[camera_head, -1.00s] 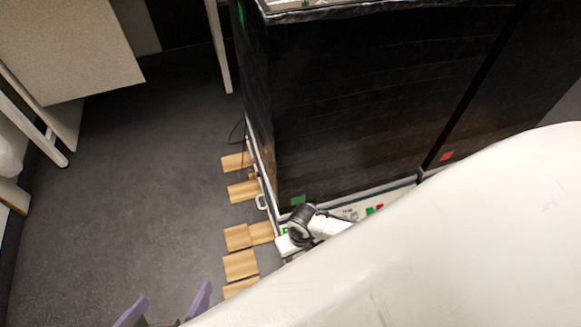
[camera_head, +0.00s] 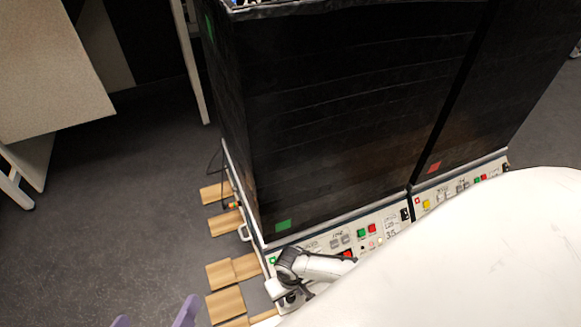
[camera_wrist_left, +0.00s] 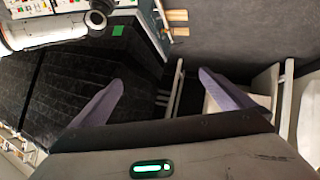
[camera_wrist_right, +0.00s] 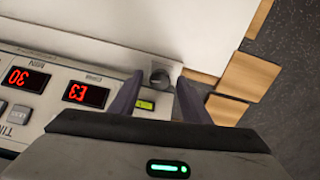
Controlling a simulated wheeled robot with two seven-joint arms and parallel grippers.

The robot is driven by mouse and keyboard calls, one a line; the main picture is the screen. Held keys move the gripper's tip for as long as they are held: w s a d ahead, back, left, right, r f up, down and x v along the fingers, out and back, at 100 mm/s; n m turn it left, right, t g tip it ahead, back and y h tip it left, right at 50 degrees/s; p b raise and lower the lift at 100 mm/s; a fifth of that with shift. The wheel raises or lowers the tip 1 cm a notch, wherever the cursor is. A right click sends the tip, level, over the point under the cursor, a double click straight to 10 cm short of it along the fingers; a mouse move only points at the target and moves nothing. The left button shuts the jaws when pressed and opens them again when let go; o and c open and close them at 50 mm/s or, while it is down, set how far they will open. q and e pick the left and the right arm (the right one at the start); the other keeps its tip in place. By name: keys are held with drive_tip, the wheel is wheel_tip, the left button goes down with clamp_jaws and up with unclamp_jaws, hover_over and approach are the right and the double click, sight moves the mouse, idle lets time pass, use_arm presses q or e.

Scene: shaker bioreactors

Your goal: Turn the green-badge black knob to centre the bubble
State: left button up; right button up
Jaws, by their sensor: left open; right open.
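In the right wrist view a dark round knob (camera_wrist_right: 160,78) stands at the panel's corner, between the fingertips of my open right gripper (camera_wrist_right: 160,82). I cannot tell whether the fingers touch it. A small yellow-green bubble level (camera_wrist_right: 146,104) sits just beside the knob; its bubble is too small to place. A green badge (camera_head: 283,225) is on the black cabinet (camera_head: 340,130) above this panel corner. My right arm covers much of the corner in the head view. My left gripper (camera_head: 156,314) is open and empty, off to the left over the floor.
The control panel (camera_head: 385,226) carries buttons and red displays (camera_wrist_right: 87,94). A second cabinet with a red badge (camera_head: 434,167) stands to the right. Wooden blocks (camera_head: 225,305) lie on the floor beside the panel corner. A table (camera_head: 50,75) is at the upper left, with open floor between.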

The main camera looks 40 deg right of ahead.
drive_tip(key=c, duration=1)
drive_tip(key=shift+n, duration=0.5)
drive_tip(key=shift+c, duration=0.2)
use_arm(q)
drive_tip(key=shift+a+f, duration=0.15)
drive_tip(key=shift+f, duration=0.2)
use_arm(e)
drive_tip(key=o, duration=1)
drive_tip(key=shift+o, duration=0.2)
use_arm(q)
drive_tip(key=shift+r, duration=0.1)
